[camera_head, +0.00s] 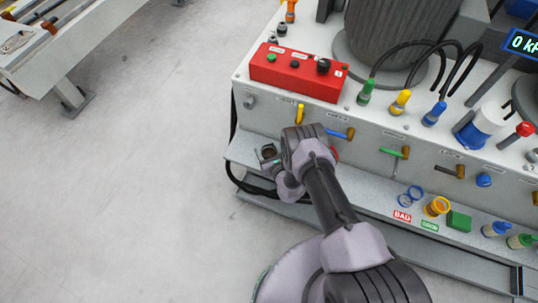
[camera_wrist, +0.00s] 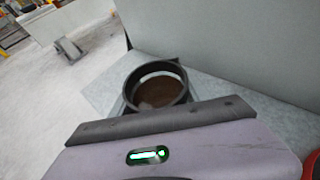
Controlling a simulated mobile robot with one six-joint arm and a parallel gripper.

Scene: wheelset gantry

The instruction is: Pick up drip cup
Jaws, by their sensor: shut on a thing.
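The drip cup (camera_wrist: 157,91) is a round dark cup with a brown inside, seen from above in the wrist view just beyond my gripper's dark front edge. In the head view the cup (camera_head: 268,152) shows small at the left end of the bench's lower ledge, partly hidden by my arm. My gripper (camera_wrist: 158,104) is shut on the cup, at its near side in the wrist view. The fingers are mostly hidden. I cannot tell whether the cup's base touches the ledge.
The grey lower ledge (camera_head: 376,198) carries a blue ring (camera_head: 411,195), an orange ring (camera_head: 437,206) and a green block (camera_head: 459,221). The bench front above has several valve handles. A red control box (camera_head: 298,72) stands on top.

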